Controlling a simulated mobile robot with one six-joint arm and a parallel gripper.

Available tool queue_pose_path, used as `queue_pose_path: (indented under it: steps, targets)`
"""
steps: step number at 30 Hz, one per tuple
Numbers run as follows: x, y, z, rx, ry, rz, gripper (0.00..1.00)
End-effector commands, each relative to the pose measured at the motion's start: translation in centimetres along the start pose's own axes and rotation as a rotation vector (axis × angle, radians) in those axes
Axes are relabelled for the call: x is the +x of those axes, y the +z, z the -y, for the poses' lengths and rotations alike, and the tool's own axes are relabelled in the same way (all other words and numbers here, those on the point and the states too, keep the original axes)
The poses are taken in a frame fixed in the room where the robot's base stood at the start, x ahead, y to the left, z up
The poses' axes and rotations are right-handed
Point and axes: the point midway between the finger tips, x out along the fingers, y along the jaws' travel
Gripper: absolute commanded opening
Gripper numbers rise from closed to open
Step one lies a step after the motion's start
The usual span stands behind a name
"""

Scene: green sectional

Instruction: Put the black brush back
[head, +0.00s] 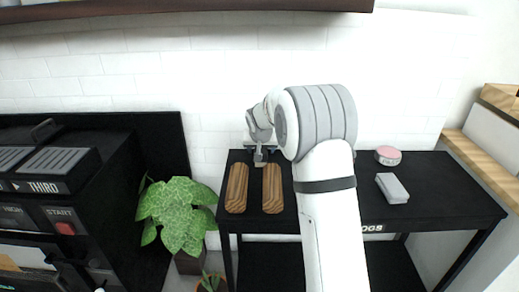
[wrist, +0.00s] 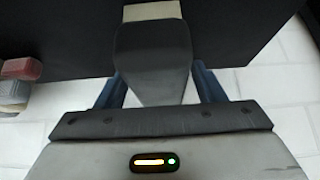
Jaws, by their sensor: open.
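My gripper (head: 260,158) hangs low over the back left part of the black table (head: 425,213). In the wrist view, its two blue-grey fingers (wrist: 158,88) are apart, one on each side of a dark handle-like piece that looks like the black brush (wrist: 152,48). I cannot tell whether they touch it. The piece has a pale tan end (wrist: 152,11) at the top of that view. In the head view the brush is mostly hidden by my gripper.
Two ridged wooden pieces (head: 236,188) (head: 272,188) lie on the table near my gripper. A pink round item (head: 388,155) and a grey-white block (head: 392,188) lie to the right. A white brick wall (head: 215,100) is behind; a leafy plant (head: 178,210) stands left.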

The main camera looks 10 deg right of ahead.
Motion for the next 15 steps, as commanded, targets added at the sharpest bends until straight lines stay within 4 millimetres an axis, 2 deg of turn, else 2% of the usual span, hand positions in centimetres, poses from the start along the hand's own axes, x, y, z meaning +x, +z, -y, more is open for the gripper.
queue_pose_path:
  steps: [7, 11, 15]
  targets:
    - [-0.9, -0.3, 0.1, -0.001, -0.001, -0.002, 0.62]
    - [-3.2, -0.4, 0.1, -0.001, -0.002, -0.004, 0.62]
    - [-6.4, -0.4, 0.1, -0.001, -0.002, -0.004, 0.62]
